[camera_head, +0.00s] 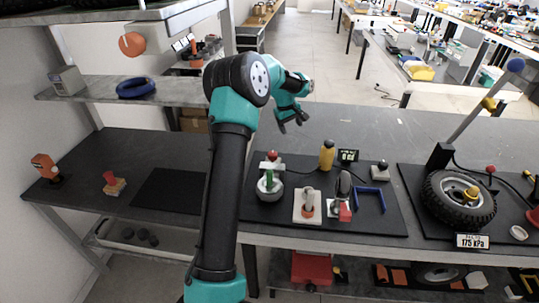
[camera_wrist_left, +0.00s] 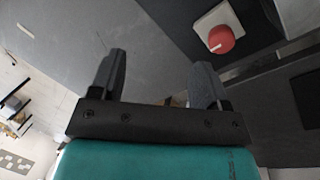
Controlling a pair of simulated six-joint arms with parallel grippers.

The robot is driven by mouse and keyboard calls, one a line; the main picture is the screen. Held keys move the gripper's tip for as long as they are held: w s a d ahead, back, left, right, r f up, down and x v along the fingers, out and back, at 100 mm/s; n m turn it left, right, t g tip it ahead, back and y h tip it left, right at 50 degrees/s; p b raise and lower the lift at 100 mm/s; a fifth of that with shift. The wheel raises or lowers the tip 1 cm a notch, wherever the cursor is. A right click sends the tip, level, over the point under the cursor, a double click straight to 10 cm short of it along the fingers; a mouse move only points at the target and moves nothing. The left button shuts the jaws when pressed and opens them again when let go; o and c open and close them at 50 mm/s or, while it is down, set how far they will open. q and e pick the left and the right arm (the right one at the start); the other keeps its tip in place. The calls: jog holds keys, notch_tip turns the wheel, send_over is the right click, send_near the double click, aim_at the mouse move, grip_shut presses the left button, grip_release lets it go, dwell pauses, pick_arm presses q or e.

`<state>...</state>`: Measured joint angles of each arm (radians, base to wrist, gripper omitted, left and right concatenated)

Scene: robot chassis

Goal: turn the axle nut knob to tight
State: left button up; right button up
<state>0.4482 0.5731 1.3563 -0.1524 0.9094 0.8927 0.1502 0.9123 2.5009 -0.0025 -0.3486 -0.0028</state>
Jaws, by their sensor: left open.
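A round red knob (camera_wrist_left: 221,40) with a white pointer mark sits on a white square base in the left wrist view. It seems to be the red knob (camera_head: 271,156) at the back left of the middle black mat in the head view. I cannot tell for sure that this is the axle nut knob, and no tight mark is readable. My left gripper (camera_head: 291,124) is open and empty, above the table behind the mat. Its two fingers (camera_wrist_left: 158,78) are apart in the wrist view, with the red knob beyond the right finger. My right gripper is not in view.
The middle mat (camera_head: 270,215) holds a yellow bottle-shaped piece (camera_head: 327,155), a green-handled round piece (camera_head: 268,187), a white plate with a lever (camera_head: 307,208) and a blue bracket (camera_head: 371,200). A tyre (camera_head: 440,205) lies at right. The table's back strip is clear.

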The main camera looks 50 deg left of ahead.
aim_at(273, 153)
pick_arm(q)
jog(key=s+a+r+n+h, duration=0.2)
jog(key=s+a+r+n, duration=0.1)
jog(key=s+a+n, duration=0.5)
jog(key=shift+s+a+n+h, duration=0.2)
jog(key=shift+s+n+h, duration=0.25)
jog(key=shift+s, duration=0.75)
jog(key=x, duration=1.7)
jog(key=shift+s+f, duration=0.15)
jog(key=shift+f, duration=0.1)
jog(key=shift+c, duration=0.4)
jog(key=c, duration=0.8)
